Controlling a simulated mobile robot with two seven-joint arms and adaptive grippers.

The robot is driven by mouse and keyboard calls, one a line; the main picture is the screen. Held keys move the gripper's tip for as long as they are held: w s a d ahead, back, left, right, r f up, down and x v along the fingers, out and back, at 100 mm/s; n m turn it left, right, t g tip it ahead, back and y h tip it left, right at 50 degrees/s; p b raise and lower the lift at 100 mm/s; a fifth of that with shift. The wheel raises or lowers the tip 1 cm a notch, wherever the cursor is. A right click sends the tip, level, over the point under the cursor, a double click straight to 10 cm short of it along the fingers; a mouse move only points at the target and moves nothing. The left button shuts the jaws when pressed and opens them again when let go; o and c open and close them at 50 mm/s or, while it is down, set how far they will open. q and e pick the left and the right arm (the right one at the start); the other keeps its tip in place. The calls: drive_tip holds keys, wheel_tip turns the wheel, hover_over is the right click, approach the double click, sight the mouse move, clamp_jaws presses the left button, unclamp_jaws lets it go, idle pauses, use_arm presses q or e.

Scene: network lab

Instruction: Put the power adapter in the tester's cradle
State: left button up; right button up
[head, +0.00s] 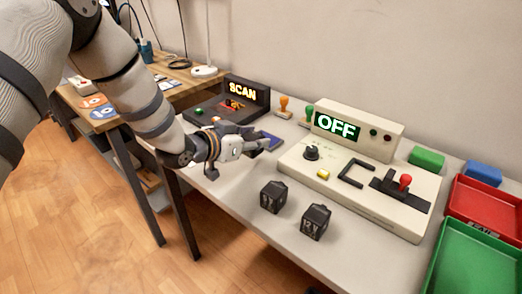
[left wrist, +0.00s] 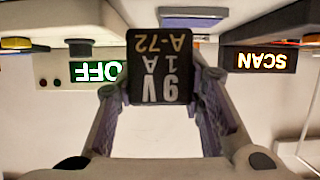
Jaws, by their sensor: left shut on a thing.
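My left gripper (head: 262,144) is shut on a black power adapter (left wrist: 160,88), whose label reads 9V 1A A-72, upside down in the left wrist view. In the head view the gripper is left of the tester, and I cannot make out the held adapter there. The cream tester (head: 300,166) has a lit OFF display (head: 337,126), a dark knob, a yellow button and a red-knobbed lever (head: 405,182). Its black bracket-shaped cradle (head: 347,174) looks empty. Two more black adapters (head: 273,197) (head: 315,222) stand on the table before the tester. My right gripper is not in view.
A dark scanner with a lit SCAN sign (head: 246,92) stands behind my gripper. Orange (head: 284,106) and green stamps stand near the wall. Green (head: 427,158) and blue (head: 483,172) blocks, a red tray (head: 487,203) and a green tray (head: 476,258) are at the right.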

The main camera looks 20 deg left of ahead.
sight(254, 150)
use_arm(q)
drive_tip(key=shift+w+a+f, duration=0.15)
drive_tip(key=shift+w+f, duration=0.45)
drive_tip(key=shift+f, duration=0.05)
drive_tip(key=f, duration=0.3)
drive_tip(key=shift+w+f+b, duration=0.15)
drive_tip(key=shift+w+b, duration=0.1)
drive_tip(key=shift+b, duration=0.15)
drive_tip(key=o, duration=1.3)
drive_tip(key=shift+c, duration=0.2)
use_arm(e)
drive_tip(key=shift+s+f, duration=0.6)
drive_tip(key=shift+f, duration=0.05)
